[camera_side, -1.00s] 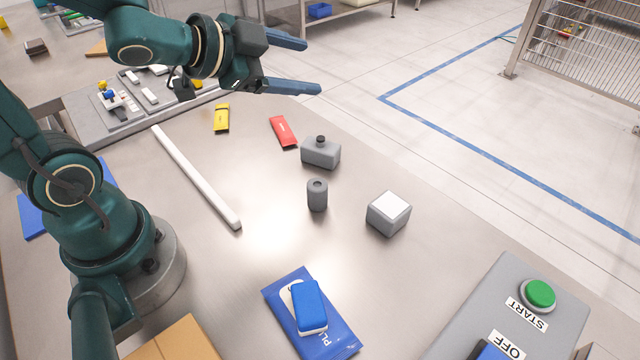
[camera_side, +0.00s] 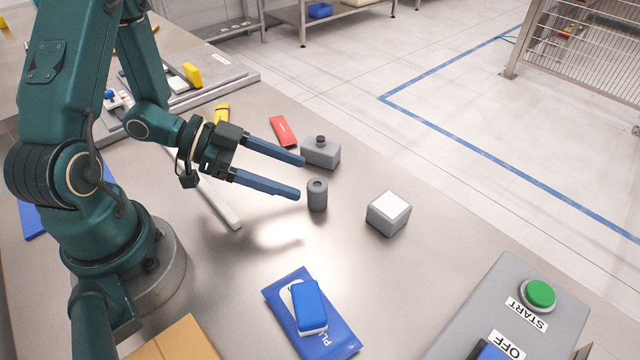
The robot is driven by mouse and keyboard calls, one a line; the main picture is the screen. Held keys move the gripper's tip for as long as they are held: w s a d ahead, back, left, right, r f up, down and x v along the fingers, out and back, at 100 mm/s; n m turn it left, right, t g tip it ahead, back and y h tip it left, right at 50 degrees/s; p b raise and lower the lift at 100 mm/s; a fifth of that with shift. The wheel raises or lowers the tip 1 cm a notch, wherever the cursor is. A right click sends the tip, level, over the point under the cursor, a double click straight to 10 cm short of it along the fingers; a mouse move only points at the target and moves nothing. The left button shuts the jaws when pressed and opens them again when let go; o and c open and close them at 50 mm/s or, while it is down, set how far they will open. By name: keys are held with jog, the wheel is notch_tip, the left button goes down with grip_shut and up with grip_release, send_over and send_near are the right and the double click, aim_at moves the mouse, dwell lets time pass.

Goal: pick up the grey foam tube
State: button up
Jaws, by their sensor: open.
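The grey foam tube (camera_side: 317,196) is a short upright cylinder with a dark hole in its top. It stands on the steel table right of the arm. My gripper (camera_side: 301,178) is open and empty, with two long blue fingers pointing right. In the picture its fingertips lie just left of the tube, one tip near the tube's upper left and the other beside its middle. The tube does not appear to be between the fingers. I cannot tell the exact gap or the fingers' height above the table.
A grey box with a white top (camera_side: 388,213) is to the right. Red (camera_side: 284,131) and yellow (camera_side: 222,113) packets lie behind. A blue packet (camera_side: 336,334) lies in front, near the START button box (camera_side: 500,310).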

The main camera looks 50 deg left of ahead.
aim_at(315, 184)
jog(key=shift+x, duration=2)
grip_shut()
